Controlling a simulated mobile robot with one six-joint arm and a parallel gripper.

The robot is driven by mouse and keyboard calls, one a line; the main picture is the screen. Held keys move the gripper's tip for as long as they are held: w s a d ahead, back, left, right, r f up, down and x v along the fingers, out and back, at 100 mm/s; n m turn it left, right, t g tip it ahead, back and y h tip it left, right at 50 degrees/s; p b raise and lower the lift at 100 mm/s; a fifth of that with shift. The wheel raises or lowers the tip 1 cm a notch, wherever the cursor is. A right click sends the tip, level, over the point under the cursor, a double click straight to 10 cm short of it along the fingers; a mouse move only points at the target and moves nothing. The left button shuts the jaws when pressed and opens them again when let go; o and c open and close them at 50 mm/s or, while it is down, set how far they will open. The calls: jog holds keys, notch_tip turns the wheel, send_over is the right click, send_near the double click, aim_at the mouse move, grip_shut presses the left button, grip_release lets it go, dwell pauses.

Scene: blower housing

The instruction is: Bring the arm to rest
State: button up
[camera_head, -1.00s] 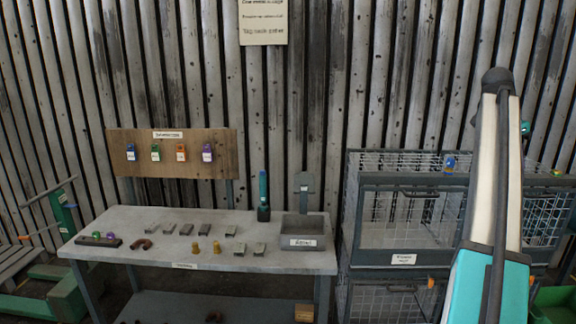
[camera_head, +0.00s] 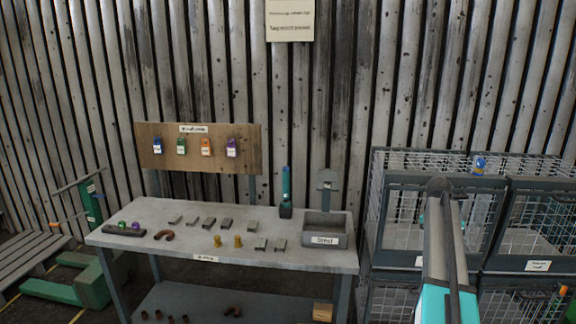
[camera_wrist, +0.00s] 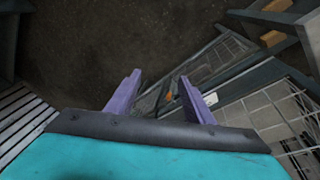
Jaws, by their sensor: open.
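My gripper (camera_wrist: 153,92) shows in the wrist view with its two purple fingers spread apart and nothing between them. Beyond the fingers are dark floor and part of a wire cage. In the head view my white and teal arm rises at the lower right, in front of the wire cages (camera_head: 540,225); the gripper itself cannot be made out there.
A grey workbench (camera_head: 130,214) with small metal parts and a grey bin (camera_head: 325,240) stands left of my arm. A pegboard (camera_head: 150,142) with coloured tags is behind it. A green pallet truck (camera_head: 95,285) is at the left. A blue item (camera_head: 479,164) sits on the cages.

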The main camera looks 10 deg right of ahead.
jog(key=s+a+f+n+g+y+b, duration=0.1)
jog(key=s+a+f+n, duration=0.3)
jog(key=a+f, duration=1.2)
jog(key=s+a+f+n+g+y+b, duration=0.1)
jog(key=s+a+f+n, duration=0.2)
jog(key=a+f, duration=1.25)
jog(key=s+a+f+n, duration=0.2)
jog(key=s+a+f, duration=0.3)
jog(key=s+f, duration=0.2)
jog(key=s+a+f+n+g+b, duration=0.1)
jog(key=s+a+f+n, duration=0.1)
jog(key=s+a+f, duration=0.3)
jog(key=s+a+f+n+g+b, duration=0.1)
jog(key=s+a+f+n, duration=0.2)
jog(key=s, duration=1.4)
jog(key=a+f, duration=0.3)
jog(key=f, duration=0.4)
jog(key=shift+f, duration=0.35)
jog(key=shift+w+a, duration=0.1)
jog(key=shift+w, duration=0.05)
